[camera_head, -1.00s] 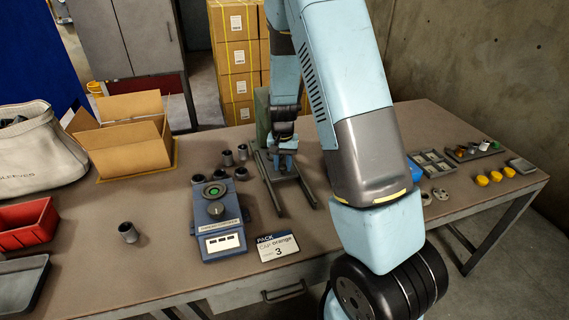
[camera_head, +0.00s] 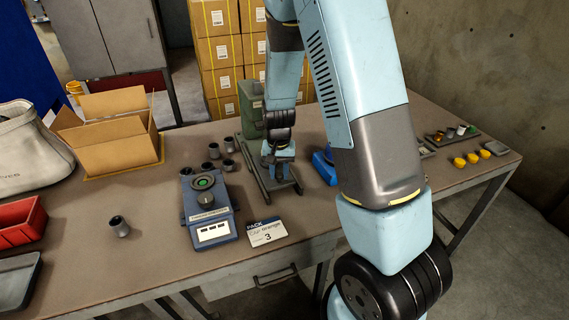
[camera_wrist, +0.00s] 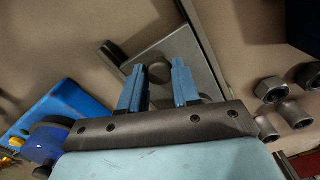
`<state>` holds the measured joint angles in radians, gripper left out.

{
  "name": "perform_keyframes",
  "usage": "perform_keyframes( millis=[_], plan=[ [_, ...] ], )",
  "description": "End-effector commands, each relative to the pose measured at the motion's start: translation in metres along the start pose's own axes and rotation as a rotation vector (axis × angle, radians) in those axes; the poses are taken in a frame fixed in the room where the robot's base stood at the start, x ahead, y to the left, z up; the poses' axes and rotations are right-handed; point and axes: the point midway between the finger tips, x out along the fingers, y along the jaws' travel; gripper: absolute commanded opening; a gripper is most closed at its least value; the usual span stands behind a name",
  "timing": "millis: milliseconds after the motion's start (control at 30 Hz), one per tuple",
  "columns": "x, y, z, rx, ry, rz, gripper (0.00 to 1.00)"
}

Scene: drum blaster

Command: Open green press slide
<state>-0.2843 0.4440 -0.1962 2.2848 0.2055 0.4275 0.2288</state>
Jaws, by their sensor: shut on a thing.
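The green press (camera_head: 251,109) stands at the back of the bench, partly hidden behind my arm. Its grey slide frame with two rails (camera_head: 294,183) runs from its foot toward the bench's front edge. My gripper (camera_head: 278,172) points down over these rails, in front of the press body. In the wrist view my two blue fingers (camera_wrist: 159,82) stand on either side of a part of the slide, over a grey plate (camera_wrist: 196,48) with a dark round spot. The fingers are shut on that part; its exact shape is mostly hidden.
A blue device (camera_head: 208,206) with a green-topped dial stands left of the rails, with several grey cups (camera_head: 229,165) behind it. A blue container (camera_head: 325,165) is close on the right, partly behind my arm. A card (camera_head: 266,232) lies in front.

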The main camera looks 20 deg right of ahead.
Motion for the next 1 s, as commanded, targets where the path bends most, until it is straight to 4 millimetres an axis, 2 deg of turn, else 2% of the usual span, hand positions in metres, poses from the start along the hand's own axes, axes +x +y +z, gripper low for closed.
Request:
perform_keyframes(
  millis=[133, 433, 467, 500, 733, 1000],
  plan=[
    [-0.0001, 0.0029, 0.0078, -0.005, -0.002, 0.0, 0.0],
    [0.0, 0.0053, 0.0076, -0.002, -0.001, -0.001, 0.0],
    [0.0, 0.0055, 0.0075, -0.001, -0.001, -0.001, 0.32],
    [0.0, 0.0058, 0.0073, -0.001, -0.001, -0.001, 0.36],
    [-0.0001, 0.0077, 0.0064, 0.003, -0.001, 0.0, 0.57],
    [-0.0015, 0.0085, 0.0059, 0.004, 0.0, 0.0, 0.57]
  ],
)
